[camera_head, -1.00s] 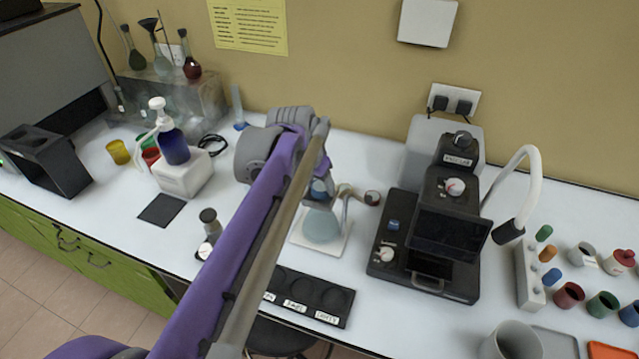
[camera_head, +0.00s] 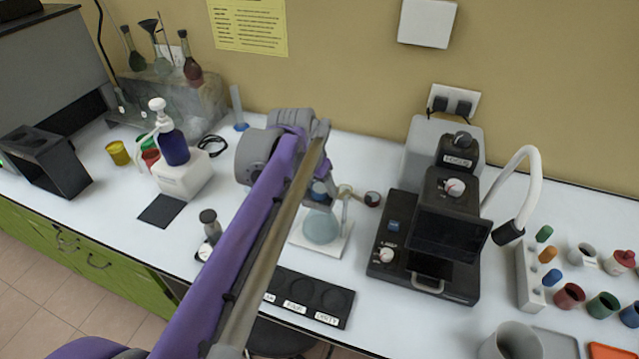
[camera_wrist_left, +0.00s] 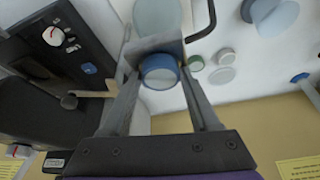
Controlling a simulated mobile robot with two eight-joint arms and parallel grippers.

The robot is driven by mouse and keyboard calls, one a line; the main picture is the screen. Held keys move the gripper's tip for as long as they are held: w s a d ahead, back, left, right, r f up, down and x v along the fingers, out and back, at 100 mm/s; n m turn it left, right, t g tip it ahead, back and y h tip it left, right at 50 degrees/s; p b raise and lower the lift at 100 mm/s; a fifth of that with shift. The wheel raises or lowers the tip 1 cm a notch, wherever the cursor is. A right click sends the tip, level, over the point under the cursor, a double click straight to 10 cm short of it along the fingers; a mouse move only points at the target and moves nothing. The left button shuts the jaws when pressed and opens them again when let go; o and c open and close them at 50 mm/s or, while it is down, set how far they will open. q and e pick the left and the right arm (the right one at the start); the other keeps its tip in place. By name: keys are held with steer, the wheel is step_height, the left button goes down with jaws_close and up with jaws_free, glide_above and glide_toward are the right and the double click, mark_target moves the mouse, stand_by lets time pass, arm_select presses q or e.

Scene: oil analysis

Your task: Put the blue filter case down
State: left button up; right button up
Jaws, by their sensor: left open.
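The blue filter case (camera_wrist_left: 160,72) shows as a short blue-rimmed round piece with a pale face in the left wrist view. In the head view it shows as a small blue patch (camera_head: 320,188), partly hidden by my left arm. My left gripper (camera_wrist_left: 162,75) is open, its fingers on either side of the case. In the head view the gripper (camera_head: 321,197) is above the pale blue flask (camera_head: 321,228) on a white pad. What directly supports the case is hidden. My right gripper is in neither view.
A beige clamp with a dark knob (camera_head: 372,198) stands beside the flask. A black instrument (camera_head: 440,225) is to the right. A black tray with labelled round wells (camera_head: 335,302) lies in front. The pump bottle (camera_head: 174,148) stands to the left.

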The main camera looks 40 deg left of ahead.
arm_select(q)
steer(key=v, duration=1.2)
steer(key=shift+m+t, duration=0.5)
steer(key=shift+m, duration=0.1)
steer(key=s+d+f, duration=0.3)
steer(key=d+f, duration=0.2)
steer(key=f, duration=0.2)
steer(key=s+d+f, duration=0.4)
steer(key=d+f, duration=0.2)
steer(key=f, duration=0.2)
steer(key=s+d+f, duration=0.4)
steer(key=d+f, duration=0.1)
steer(key=f, duration=0.3)
steer(key=shift+s+d+f+p, duration=0.2)
steer(key=shift+s+d+p, duration=0.05)
steer(key=shift+d+p, duration=0.15)
steer(key=shift+a, duration=0.1)
